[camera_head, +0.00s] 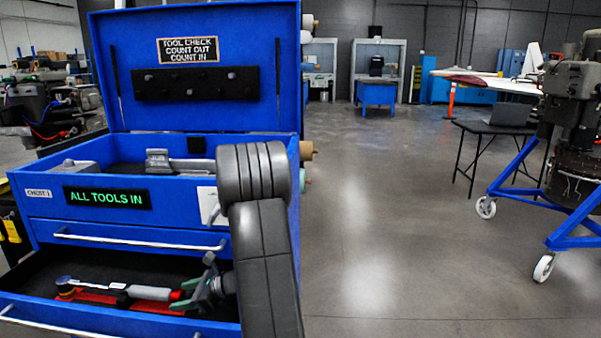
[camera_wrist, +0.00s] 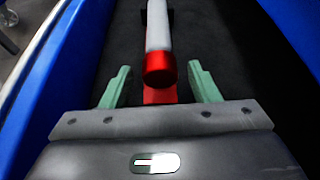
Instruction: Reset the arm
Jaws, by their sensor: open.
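My gripper (camera_head: 187,293) is low over the open bottom drawer (camera_head: 40,275) of a blue tool chest. In the wrist view its two green fingers (camera_wrist: 158,88) stand apart. The red end of a tool with a pale handle (camera_wrist: 159,35) lies just ahead of them, in line with the gap. The tool (camera_head: 145,292) also shows in the head view, lying on a red strip in the drawer. The fingers do not visibly touch it. My arm hides the right part of the drawer.
The chest's lid (camera_head: 200,90) stands open, and a sign (camera_head: 107,198) reads "ALL TOOLS IN". A black table (camera_head: 500,128) with a laptop and a blue wheeled stand (camera_head: 520,190) are at the right. The floor (camera_head: 390,230) between is clear.

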